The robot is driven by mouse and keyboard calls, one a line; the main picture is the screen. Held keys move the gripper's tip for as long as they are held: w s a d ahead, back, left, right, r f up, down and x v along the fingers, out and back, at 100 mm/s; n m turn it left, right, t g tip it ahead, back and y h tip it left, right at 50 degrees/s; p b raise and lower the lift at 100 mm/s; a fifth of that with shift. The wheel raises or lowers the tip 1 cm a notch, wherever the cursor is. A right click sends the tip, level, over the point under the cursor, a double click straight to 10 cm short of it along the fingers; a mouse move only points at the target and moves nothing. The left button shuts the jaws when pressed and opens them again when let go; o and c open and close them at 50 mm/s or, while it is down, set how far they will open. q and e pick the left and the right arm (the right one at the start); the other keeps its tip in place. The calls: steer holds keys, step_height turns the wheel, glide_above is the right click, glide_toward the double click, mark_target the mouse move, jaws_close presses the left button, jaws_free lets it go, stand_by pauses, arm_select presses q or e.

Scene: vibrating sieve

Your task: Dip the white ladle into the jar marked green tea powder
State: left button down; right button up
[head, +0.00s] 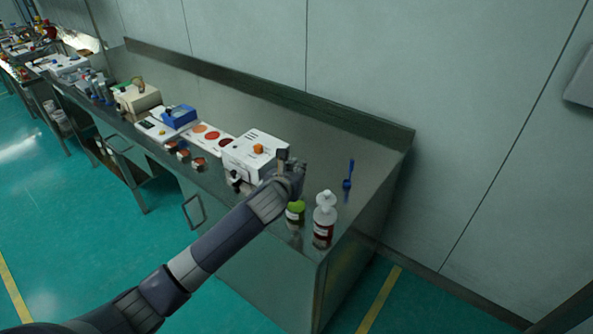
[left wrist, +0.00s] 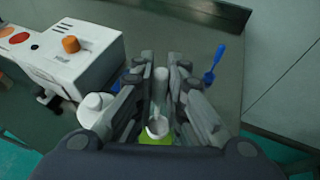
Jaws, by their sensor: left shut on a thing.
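My left gripper (head: 290,165) is above the near right end of the steel bench, over the jar with the green top (head: 295,211). In the left wrist view the gripper (left wrist: 160,100) is shut on the white ladle (left wrist: 157,128), with the handle between the fingers. The ladle's bowl end points down at the bright green of the jar (left wrist: 157,140), which shows just below it. I cannot tell whether the bowl is inside the jar. The jar's label is too small to read. The ladle is not clear in the head view. My right gripper is not in view.
A white bottle with a red label (head: 323,222) stands right of the jar, near the bench edge. A blue spoon (head: 348,180) lies farther back. A white machine with an orange knob (head: 254,150) stands left. The bench's back right (head: 320,140) is clear.

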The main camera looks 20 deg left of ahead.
mark_target(296, 165)
arm_select(q)
steer(key=shift+f+b, duration=0.55)
steer(key=shift+f, duration=0.6)
steer(key=shift+f+b, duration=0.35)
steer(key=shift+f, duration=0.85)
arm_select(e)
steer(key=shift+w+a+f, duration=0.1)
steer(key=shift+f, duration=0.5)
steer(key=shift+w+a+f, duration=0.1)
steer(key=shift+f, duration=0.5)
arm_select(q)
steer(key=shift+r+p, duration=1.5)
steer(key=shift+p, duration=0.15)
steer(key=shift+r+p, duration=2.35)
steer(key=shift+p, duration=0.35)
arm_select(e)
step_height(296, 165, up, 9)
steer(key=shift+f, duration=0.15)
